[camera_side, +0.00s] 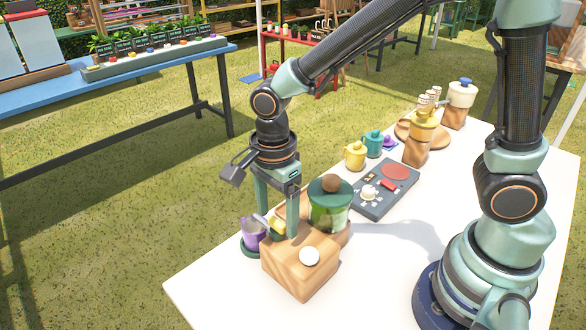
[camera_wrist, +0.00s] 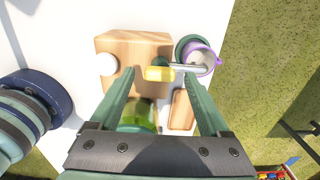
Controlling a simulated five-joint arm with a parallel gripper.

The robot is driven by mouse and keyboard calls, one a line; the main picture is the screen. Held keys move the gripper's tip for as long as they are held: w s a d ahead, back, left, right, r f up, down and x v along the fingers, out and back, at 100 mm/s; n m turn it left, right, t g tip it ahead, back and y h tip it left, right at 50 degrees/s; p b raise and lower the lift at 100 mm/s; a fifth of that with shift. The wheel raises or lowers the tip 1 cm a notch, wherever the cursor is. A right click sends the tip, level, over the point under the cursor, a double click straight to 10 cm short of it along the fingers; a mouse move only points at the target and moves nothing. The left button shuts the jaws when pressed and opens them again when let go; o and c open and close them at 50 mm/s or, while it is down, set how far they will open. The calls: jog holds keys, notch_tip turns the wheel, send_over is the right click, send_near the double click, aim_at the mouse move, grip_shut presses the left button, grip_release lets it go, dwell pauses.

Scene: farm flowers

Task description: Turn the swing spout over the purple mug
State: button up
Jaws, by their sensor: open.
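The swing spout has a yellow grip (camera_wrist: 158,74) and a pale metal tube (camera_wrist: 190,67). It is mounted at a wooden block (camera_side: 300,268) with a white knob (camera_side: 309,256). In the wrist view the tube points right and its end overlaps the lower part of the purple mug (camera_wrist: 203,54). Whether it is centred over the opening I cannot tell. The mug also shows in the side view (camera_side: 251,234), on a green saucer (camera_side: 250,251). My gripper (camera_wrist: 159,80) is open, with fingers on either side of the yellow grip. Contact is not clear.
A green jar (camera_side: 329,218) with a wooden ball on its lid stands close behind the block. A grey panel (camera_side: 370,205), a yellow pot (camera_side: 355,155) and a teal pot (camera_side: 373,144) stand farther back. The white table (camera_side: 220,290) is clear in front.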

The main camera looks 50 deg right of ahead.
aim_at(277, 220)
notch_tip(277, 220, up, 12)
jog(key=shift+f, duration=0.15)
dwell(0.4)
jog(key=s+d+r+n+t, duration=0.1)
jog(key=d+n+t, duration=0.1)
jog(key=d+n, duration=0.5)
jog(key=s+d+n+t, duration=0.2)
jog(key=d+n+t, duration=0.1)
jog(key=d+n, duration=0.5)
jog(key=n, duration=0.3)
jog(key=shift+s+r+t, duration=0.25)
jog(key=shift+r+t, duration=0.05)
jog(key=shift+r, duration=0.1)
